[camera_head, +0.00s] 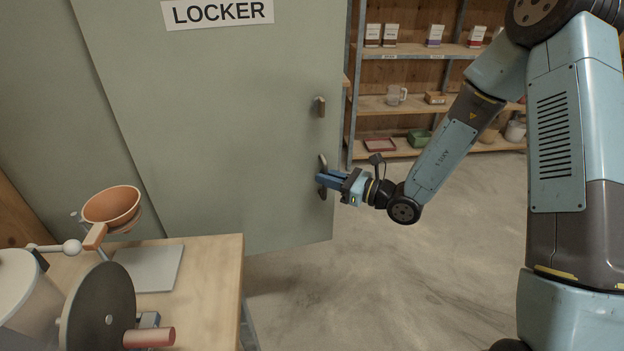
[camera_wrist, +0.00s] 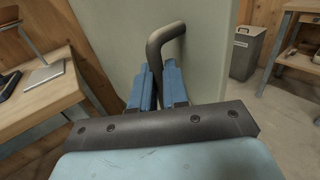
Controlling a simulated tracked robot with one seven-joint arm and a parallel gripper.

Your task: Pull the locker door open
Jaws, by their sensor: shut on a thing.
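The locker door (camera_head: 220,110) is a tall grey-green panel with a LOCKER sign (camera_head: 218,12) at its top. A dark vertical bar handle (camera_head: 323,161) sits near its right edge. My gripper (camera_head: 321,178) reaches in from the right, with its blue fingers shut on the handle. In the wrist view the bent top of the handle (camera_wrist: 160,40) rises between the blue fingertips (camera_wrist: 157,72), and the door (camera_wrist: 195,60) is behind it. I cannot tell how far the door stands open.
A wooden table (camera_head: 212,270) with an orange bowl (camera_head: 112,207) and a dark disc (camera_head: 100,305) stands front left. Shelves (camera_head: 435,100) stand behind on the right. The concrete floor (camera_head: 400,270) between is clear.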

